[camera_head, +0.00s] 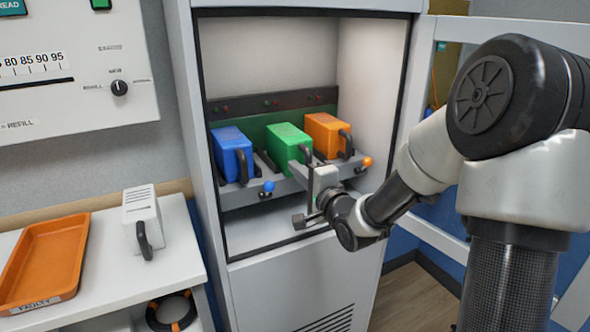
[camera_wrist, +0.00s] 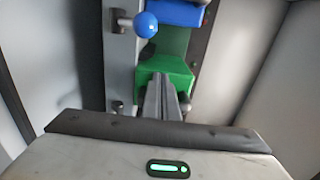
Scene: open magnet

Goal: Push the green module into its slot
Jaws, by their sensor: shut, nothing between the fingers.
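The green module (camera_head: 288,141) sits between two other modules on the shelf inside the open cabinet. In the wrist view its green face (camera_wrist: 168,68) lies straight beyond my fingers. My gripper (camera_head: 307,165) is in front of the green module, with its fingers shut and empty. In the wrist view the fingertips (camera_wrist: 158,80) overlap the module's near face; I cannot tell whether they touch it. The slot behind the green module is mostly hidden by the module, with a green back panel (camera_head: 262,125) showing around it.
A blue module (camera_head: 231,152) stands to the left and an orange module (camera_head: 327,134) to the right. A blue knob (camera_head: 268,187) and an orange knob (camera_head: 367,162) stick out at the shelf front. A white module (camera_head: 142,220) and an orange tray (camera_head: 42,262) rest on the side table.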

